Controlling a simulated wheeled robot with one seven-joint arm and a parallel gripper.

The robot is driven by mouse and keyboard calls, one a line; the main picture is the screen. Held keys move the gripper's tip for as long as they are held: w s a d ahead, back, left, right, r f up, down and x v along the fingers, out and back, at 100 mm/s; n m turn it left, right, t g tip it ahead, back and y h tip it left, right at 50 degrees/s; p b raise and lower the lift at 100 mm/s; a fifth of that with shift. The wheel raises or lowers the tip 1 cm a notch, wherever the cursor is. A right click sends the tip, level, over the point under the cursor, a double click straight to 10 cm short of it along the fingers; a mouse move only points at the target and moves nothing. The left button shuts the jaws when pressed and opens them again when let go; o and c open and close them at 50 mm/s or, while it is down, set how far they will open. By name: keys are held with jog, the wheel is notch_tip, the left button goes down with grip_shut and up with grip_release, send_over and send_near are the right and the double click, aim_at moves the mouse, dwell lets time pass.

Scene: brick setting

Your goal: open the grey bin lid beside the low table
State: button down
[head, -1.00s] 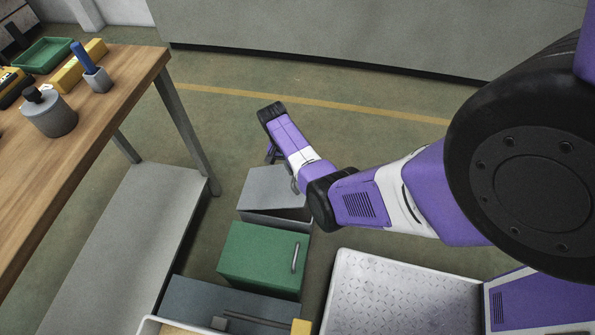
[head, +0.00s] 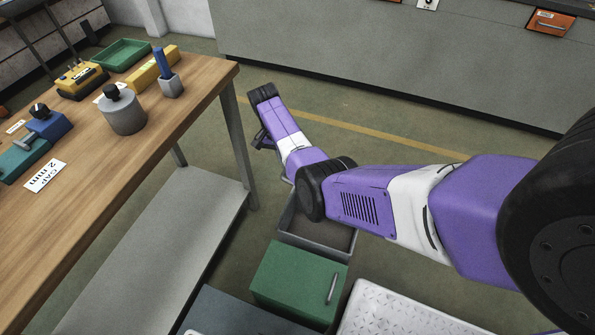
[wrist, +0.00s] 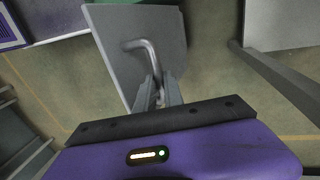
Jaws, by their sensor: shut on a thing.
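The grey bin (head: 346,241) stands on the floor right of the wooden-topped table (head: 190,100); its top is open and its dark inside shows. My arm covers its back part in the head view. The grey lid (wrist: 115,60) shows in the wrist view as a flat plate with a bent metal handle (wrist: 147,50). My gripper (wrist: 158,93) is shut on this handle. In the head view the gripper (head: 262,138) is small and dark, beyond the bin, and the lid is mostly hidden behind my arm.
A green bin (head: 290,270) with a bar handle, closed, stands in front of the grey one. A blue-grey box top (head: 235,312) lies nearer. The table leg (head: 240,150) and low shelf (head: 150,250) are close on the left. Floor beyond the bin is clear up to a grey cabinet (head: 380,60).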

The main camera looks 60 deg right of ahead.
jog(key=shift+w+a+f+g+b, duration=0.15)
jog(key=shift+w+g+b, duration=0.2)
jog(key=shift+w+b, duration=0.25)
jog(key=shift+w+a+f+g+b, duration=0.15)
jog(key=shift+w+g+b, duration=0.25)
jog(key=shift+w, duration=0.3)
jog(key=c, duration=1.5)
grip_release()
jog(key=shift+o, duration=0.2)
jog(key=shift+d+r, duration=0.1)
jog(key=shift+r, duration=0.05)
jog(key=shift+w, duration=0.1)
jog(key=p+v, duration=0.1)
jog(key=v, duration=0.6)
jog(key=shift+r, duration=0.35)
